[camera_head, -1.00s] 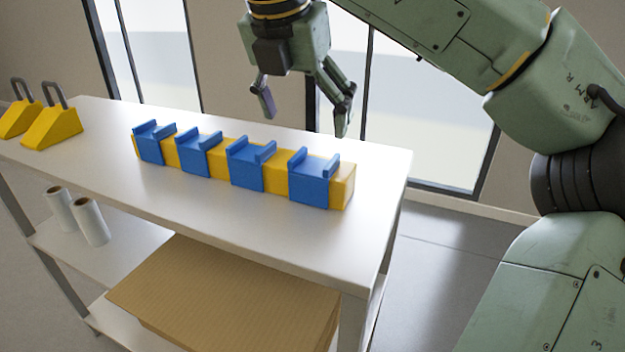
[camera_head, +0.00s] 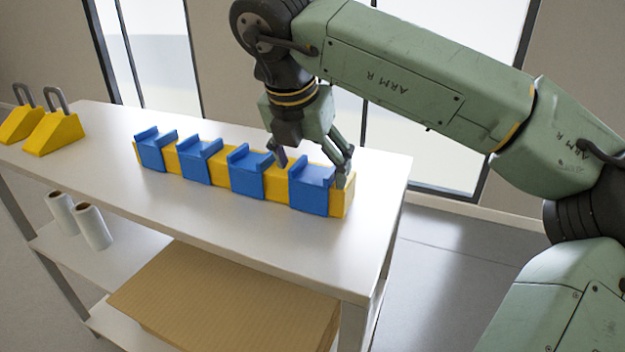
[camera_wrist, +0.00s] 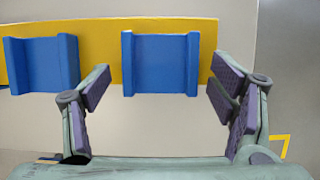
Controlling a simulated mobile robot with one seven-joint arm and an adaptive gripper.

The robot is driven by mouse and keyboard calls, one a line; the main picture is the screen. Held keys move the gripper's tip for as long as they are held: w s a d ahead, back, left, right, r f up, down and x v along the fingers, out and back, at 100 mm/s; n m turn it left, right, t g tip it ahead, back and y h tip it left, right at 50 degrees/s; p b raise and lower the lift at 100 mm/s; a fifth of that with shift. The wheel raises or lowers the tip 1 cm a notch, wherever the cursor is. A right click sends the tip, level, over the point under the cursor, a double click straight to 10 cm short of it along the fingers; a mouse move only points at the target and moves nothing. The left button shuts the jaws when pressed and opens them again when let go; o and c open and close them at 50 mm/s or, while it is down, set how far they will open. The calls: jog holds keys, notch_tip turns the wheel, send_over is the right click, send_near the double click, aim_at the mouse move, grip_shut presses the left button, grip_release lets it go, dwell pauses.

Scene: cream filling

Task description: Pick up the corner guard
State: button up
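Several blue corner guards sit in a row over a long yellow bar (camera_head: 341,202) on the table. The rightmost corner guard (camera_head: 309,196) also shows in the wrist view (camera_wrist: 160,64), ahead of my gripper and between the lines of its fingers. My gripper (camera_head: 315,172) is open and empty, low over the right end of the bar. In the wrist view its two fingers (camera_wrist: 160,88) are spread wider than this corner guard. The left finger stops short of the guard's left side; the right finger reaches beside its right side. I cannot tell whether either touches.
The white table (camera_head: 240,225) has bare top in front of the bar. Two yellow wedge blocks with grey handles (camera_head: 53,130) stand at the left end. White rolls (camera_head: 92,227) and a cardboard box (camera_head: 225,300) are on the shelf below.

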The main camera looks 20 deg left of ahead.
jog(key=c, duration=1.1)
jog(key=shift+o, duration=0.2)
